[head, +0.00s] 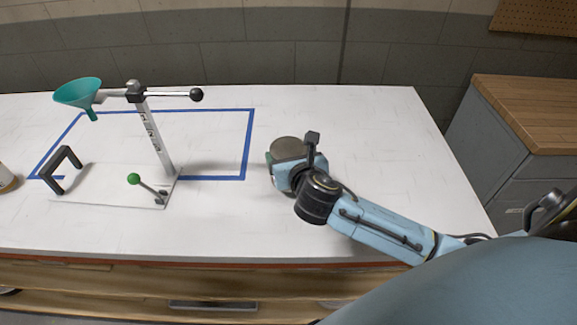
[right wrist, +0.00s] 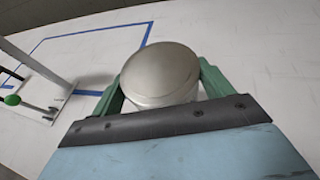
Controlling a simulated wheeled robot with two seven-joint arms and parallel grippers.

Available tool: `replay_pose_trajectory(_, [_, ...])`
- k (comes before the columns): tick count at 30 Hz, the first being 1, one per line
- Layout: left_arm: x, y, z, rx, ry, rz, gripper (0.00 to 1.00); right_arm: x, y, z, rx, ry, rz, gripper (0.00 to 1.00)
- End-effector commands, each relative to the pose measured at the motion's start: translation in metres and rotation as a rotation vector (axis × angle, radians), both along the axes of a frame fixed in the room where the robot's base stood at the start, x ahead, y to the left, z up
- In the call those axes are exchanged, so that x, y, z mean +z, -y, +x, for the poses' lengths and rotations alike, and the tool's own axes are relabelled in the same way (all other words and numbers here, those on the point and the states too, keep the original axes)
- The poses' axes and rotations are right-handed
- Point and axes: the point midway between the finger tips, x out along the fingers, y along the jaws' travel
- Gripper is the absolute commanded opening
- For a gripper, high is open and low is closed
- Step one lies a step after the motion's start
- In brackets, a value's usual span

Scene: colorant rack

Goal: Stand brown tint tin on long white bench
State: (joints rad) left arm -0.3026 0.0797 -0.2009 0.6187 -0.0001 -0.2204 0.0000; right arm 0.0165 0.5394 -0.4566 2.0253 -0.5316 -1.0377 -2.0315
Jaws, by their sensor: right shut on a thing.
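A round tin with a dull metal lid (head: 289,148) is at my right gripper, over the white bench (head: 350,120). In the right wrist view the tin (right wrist: 160,72) sits between the two green fingers of my right gripper (right wrist: 160,88), which is shut on it. The tin looks upright. Its side is mostly hidden, so its brown colour does not show. I cannot tell whether its base touches the bench. My left gripper is not in view.
A white-based stand (head: 110,185) with a teal funnel (head: 79,93) and green-knobbed lever is left of the tin, partly inside a blue tape outline (head: 247,145). Another container (head: 6,179) shows at the left edge. The bench's right side is clear. A wood-topped cabinet (head: 530,105) stands right.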

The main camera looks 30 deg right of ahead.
Motion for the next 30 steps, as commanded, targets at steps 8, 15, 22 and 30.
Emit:
replay_pose_trajectory(8, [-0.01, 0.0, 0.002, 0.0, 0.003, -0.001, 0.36, -0.035, 0.0, 0.0, 0.0, 0.0, 0.0, 0.45])
replay_pose_trajectory(15, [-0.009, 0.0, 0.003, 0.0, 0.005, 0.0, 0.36, -0.033, 0.0, 0.0, 0.001, 0.002, 0.0, 0.45])
replay_pose_trajectory(22, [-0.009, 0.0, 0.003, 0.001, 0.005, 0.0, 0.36, -0.038, 0.0, 0.0, 0.001, -0.001, 0.0, 0.91])
replay_pose_trajectory(30, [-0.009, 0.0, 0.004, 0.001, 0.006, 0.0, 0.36, -0.037, 0.0, 0.0, 0.001, -0.001, 0.0, 1.0])
